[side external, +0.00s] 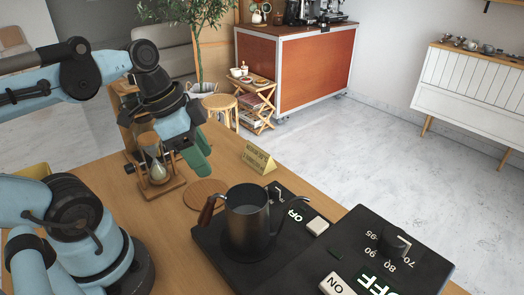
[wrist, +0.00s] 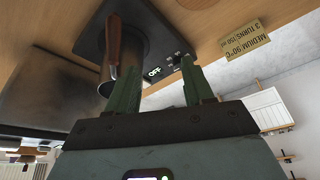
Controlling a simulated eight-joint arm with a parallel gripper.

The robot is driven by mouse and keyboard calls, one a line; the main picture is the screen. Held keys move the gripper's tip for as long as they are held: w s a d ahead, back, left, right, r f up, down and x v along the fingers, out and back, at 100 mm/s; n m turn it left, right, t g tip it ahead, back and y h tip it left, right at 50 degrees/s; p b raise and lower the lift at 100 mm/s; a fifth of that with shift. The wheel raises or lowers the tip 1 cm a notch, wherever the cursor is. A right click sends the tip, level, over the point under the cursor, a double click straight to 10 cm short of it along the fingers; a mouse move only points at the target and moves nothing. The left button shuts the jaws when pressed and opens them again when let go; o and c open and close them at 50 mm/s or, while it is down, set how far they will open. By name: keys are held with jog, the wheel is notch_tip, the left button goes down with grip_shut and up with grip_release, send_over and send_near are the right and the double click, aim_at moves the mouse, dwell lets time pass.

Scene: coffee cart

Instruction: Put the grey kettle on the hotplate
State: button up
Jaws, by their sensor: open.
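The grey kettle (side external: 247,222) stands upright on a flat black unit (side external: 210,250) with a lit OFF label and a white switch. Its brown handle (side external: 207,210) points left. A second black unit (side external: 345,240) to the right has a temperature dial (side external: 393,243) and ON and OFF labels; I cannot tell for certain which unit is the hotplate. My gripper (side external: 197,160) is open and empty, up and left of the kettle and apart from it. In the wrist view, the kettle (wrist: 127,48) shows beyond my fingers (wrist: 160,72), partly hidden by the left one.
A wooden-framed hourglass stand (side external: 158,172) is just left of my gripper. A round wooden coaster (side external: 205,192) lies between it and the kettle. A folded sign (side external: 258,158) stands behind the kettle. The wooden table (side external: 125,215) is bare at front left of the coaster.

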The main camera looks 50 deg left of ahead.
jog(key=w+f+n+t+y, duration=0.1)
jog(key=w+f+n+t, duration=0.1)
jog(key=w+n, duration=0.4)
jog(key=shift+w+d+f+t+y, duration=0.2)
jog(key=shift+d+f+t+y, duration=0.15)
jog(key=shift+t, duration=0.45)
